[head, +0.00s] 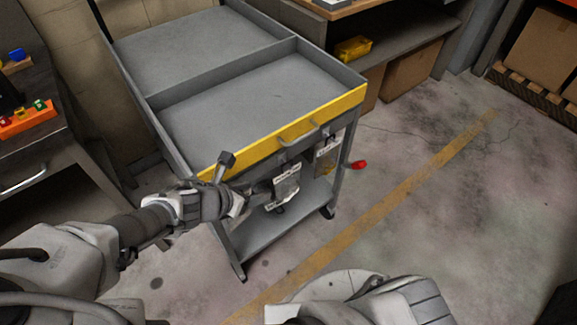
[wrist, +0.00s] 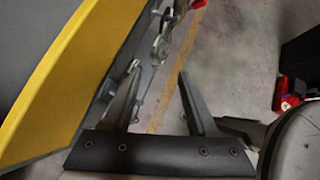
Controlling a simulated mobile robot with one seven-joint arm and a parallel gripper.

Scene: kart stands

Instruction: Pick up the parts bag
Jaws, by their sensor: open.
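Two clear bags with pale tops hang under the yellow front edge of the grey cart. The nearer bag (head: 286,188) is just beyond my gripper (head: 258,192) in the head view. The farther bag (head: 327,157) hangs to its right and holds something yellowish. I cannot tell which one is the parts bag. In the wrist view my gripper (wrist: 159,78) is open, its fingers apart, with floor visible between them. Small hanging items (wrist: 161,42) show ahead of the fingertips, too edge-on to identify.
The cart (head: 225,60) has a yellow edge (head: 290,130) with a handle, close beside my gripper. A red item (head: 358,164) sticks out at its right. An orange holder (head: 28,119) lies on a bench at left.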

